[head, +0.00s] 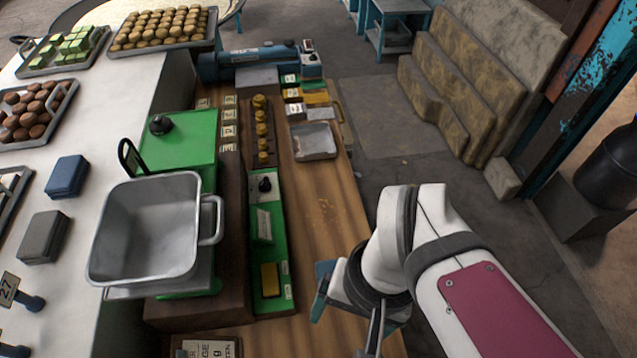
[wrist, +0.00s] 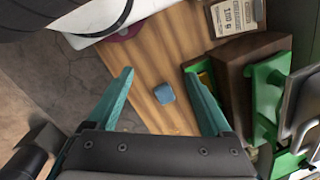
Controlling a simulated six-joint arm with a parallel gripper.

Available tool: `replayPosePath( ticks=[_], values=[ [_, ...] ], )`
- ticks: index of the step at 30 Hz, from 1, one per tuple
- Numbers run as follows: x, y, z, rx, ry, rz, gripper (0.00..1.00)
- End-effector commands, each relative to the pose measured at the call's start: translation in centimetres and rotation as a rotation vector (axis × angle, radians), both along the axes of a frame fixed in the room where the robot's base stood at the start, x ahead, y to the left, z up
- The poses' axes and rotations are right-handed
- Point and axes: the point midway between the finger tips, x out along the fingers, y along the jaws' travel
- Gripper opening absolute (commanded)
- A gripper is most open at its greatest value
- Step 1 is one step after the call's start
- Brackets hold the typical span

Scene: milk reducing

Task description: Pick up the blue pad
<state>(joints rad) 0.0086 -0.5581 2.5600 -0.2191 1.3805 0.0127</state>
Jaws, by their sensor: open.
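A small blue block-like pad (wrist: 164,94) lies on the bare wooden tabletop in the wrist view, between my two fingers as seen from above. It looks lower than the fingers and apart from both. I cannot make it out in the head view, where my arm covers that part of the wood. My gripper (wrist: 159,74) is open and empty, its teal fingers spread on either side of the pad. In the head view my gripper (head: 346,312) hangs over the front of the wooden table. A larger dark blue stack (head: 67,176) sits on the white counter at the left.
A grey metal pan (head: 150,230) stands on a green scale left of the wooden table (head: 335,205). A green control box (head: 268,255) with a yellow button stands beside it. A small metal tray (head: 315,141) lies farther back. The wood between tray and gripper is clear.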

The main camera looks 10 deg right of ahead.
Motion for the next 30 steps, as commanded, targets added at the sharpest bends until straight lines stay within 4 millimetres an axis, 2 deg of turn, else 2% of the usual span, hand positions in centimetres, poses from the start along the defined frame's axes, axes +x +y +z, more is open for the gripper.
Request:
replayPosePath(
  ticks=[1, 2, 8, 11, 13, 15, 18, 19, 23, 30],
  values=[
    [0.0, 0.0, 0.0, 0.0, 0.0, 0.0, 0.95],
    [0.0, 0.0, 0.0, 0.0, 0.0, 0.0, 1.0],
    [0.1, 0.0, 0.0, -0.001, 0.0, 0.002, 1.0],
    [2.5, -0.5, -0.2, -0.028, -0.003, 0.075, 1.0],
    [6.2, -1.1, -1.1, -0.065, -0.014, 0.187, 1.0],
    [10.0, -1.6, -2.4, -0.099, -0.03, 0.302, 1.0],
    [14.0, -1.9, -4.5, -0.134, -0.048, 0.435, 1.0],
    [14.8, -1.9, -5.0, -0.141, -0.053, 0.463, 1.0],
    [16.0, -2.0, -7.2, -0.15, -0.058, 0.508, 1.0],
    [15.8, -1.9, -14.0, -0.149, -0.054, 0.505, 1.0]
  ],
)
